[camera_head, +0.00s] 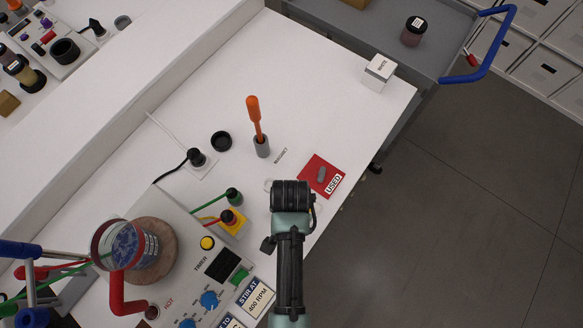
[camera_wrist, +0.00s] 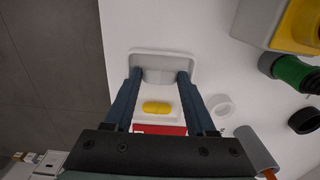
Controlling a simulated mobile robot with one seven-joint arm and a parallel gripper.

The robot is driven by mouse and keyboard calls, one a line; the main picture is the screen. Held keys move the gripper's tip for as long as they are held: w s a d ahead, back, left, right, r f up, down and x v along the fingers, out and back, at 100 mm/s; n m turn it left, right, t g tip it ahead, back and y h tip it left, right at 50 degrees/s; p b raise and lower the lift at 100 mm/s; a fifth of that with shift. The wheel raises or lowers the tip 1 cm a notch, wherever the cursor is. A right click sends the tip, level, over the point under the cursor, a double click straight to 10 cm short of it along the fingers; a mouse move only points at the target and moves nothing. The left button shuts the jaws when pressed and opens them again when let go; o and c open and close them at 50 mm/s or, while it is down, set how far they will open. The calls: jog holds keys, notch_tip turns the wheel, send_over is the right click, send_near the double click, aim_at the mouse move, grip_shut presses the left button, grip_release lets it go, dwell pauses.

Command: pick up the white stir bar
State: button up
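A pale, whitish bar, which looks like the white stir bar (camera_wrist: 158,77), lies in a shallow white tray (camera_wrist: 163,53) in the wrist view. A yellow capsule-shaped bar (camera_wrist: 156,107) lies close to it, nearer my palm. My gripper (camera_wrist: 160,77) is open, with one dark finger on each side of the pale bar. I cannot tell whether the fingers touch it. In the head view my gripper (camera_head: 290,187) points down and hides the bars and most of the tray (camera_head: 267,186).
A red USED card (camera_head: 331,168) with a grey bar (camera_head: 321,174) lies to the right. An orange-handled rod (camera_head: 254,115) stands in a grey holder (camera_head: 261,147) behind. A stirrer with a beaker (camera_head: 120,245), wires and coloured plugs is at left. The bench's right edge is close.

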jog(key=c, duration=0.7)
jog(key=shift+r, duration=0.1)
